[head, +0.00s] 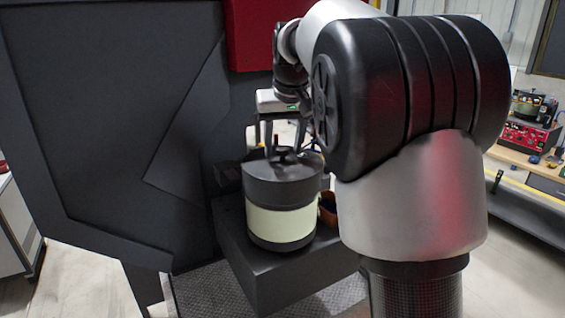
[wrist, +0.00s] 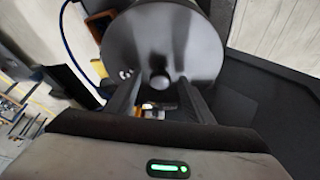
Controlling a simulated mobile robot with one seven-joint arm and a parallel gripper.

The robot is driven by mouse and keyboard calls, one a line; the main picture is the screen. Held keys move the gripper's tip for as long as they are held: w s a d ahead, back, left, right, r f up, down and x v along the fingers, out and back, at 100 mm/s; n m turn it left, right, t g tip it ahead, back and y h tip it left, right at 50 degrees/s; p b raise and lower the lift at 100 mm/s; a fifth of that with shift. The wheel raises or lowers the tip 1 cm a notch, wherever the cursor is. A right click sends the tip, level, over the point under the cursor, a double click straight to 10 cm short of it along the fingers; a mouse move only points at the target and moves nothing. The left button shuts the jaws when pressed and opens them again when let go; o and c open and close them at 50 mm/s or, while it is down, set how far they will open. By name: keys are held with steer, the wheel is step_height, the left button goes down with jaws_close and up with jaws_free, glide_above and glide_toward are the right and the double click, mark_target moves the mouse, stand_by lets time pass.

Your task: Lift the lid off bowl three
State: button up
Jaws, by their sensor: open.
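The bowl (head: 281,225) is a black drum with a pale cream band, standing upright on a dark block. Its round dark lid (head: 262,167) sits on top, and the same lid (wrist: 185,40) fills the upper middle of the wrist view. A small round knob (wrist: 159,80) stands at the lid's middle. My gripper (head: 283,148) is above the lid, pointing down. In the wrist view its two dark fingers (wrist: 158,88) are apart, one on each side of the knob. I cannot tell whether either finger touches it.
The dark block (head: 285,285) under the bowl rests near a large dark panel (head: 90,130) on the left. An orange-brown container (head: 328,209) is just right of the bowl. A workbench with a red device (head: 525,135) stands at the far right. My arm hides much of the right side.

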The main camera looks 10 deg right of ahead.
jaws_close()
steer(key=shift+r, duration=0.15)
